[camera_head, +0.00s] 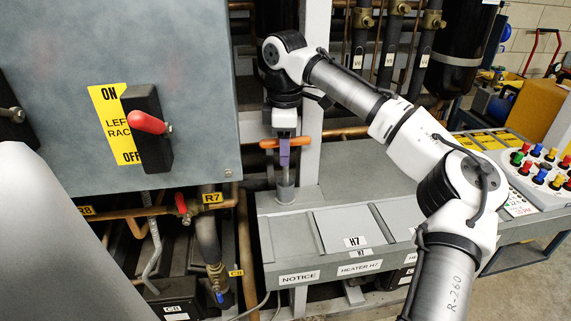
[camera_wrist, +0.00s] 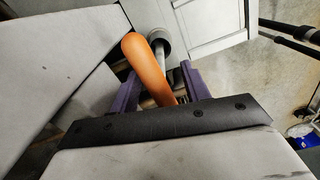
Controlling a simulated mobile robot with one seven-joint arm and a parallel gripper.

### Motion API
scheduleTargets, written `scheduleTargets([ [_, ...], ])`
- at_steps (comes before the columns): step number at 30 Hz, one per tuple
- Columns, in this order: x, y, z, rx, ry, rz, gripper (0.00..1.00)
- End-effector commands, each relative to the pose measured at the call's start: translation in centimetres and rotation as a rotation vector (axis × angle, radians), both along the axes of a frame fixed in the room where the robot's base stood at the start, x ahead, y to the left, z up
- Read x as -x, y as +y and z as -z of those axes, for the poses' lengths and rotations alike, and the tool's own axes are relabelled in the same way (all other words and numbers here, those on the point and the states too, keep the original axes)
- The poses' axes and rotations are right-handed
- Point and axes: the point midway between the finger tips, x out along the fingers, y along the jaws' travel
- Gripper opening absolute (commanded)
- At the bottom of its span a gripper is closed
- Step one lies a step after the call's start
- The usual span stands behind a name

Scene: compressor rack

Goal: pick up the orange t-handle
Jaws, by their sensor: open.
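The orange t-handle (camera_head: 269,143) stands upright in a grey cylindrical socket (camera_head: 285,190) on the grey bench. Its orange crossbar is on top of a thin metal shaft. My gripper (camera_head: 284,160) points down right at the handle, with a purple finger in front of the crossbar. In the wrist view the orange t-handle (camera_wrist: 147,68) runs between the two purple fingers of my gripper (camera_wrist: 160,85). The jaws are open, with the bar and shaft between them. I cannot tell whether either finger touches the handle.
A blue-grey cabinet (camera_head: 60,70) with a red-handled switch (camera_head: 147,122) stands close on the left. A grey post rises behind the handle. The bench (camera_head: 345,232) has an H7 lid. A panel of coloured buttons (camera_head: 540,165) is at the right.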

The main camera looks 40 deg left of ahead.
Motion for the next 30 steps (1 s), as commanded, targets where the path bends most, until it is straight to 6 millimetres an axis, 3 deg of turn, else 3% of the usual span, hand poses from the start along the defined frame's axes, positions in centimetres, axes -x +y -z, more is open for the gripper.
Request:
scheduleTargets([
  [8, 0.0, 0.0, 0.35, -0.001, 0.001, 0.001, 0.45],
  [18, 0.0, 0.0, 0.32, 0.0, 0.001, 0.001, 0.01],
  [30, 0.01, 0.01, 0.2, -0.001, 0.001, 0.0, 0.0],
])
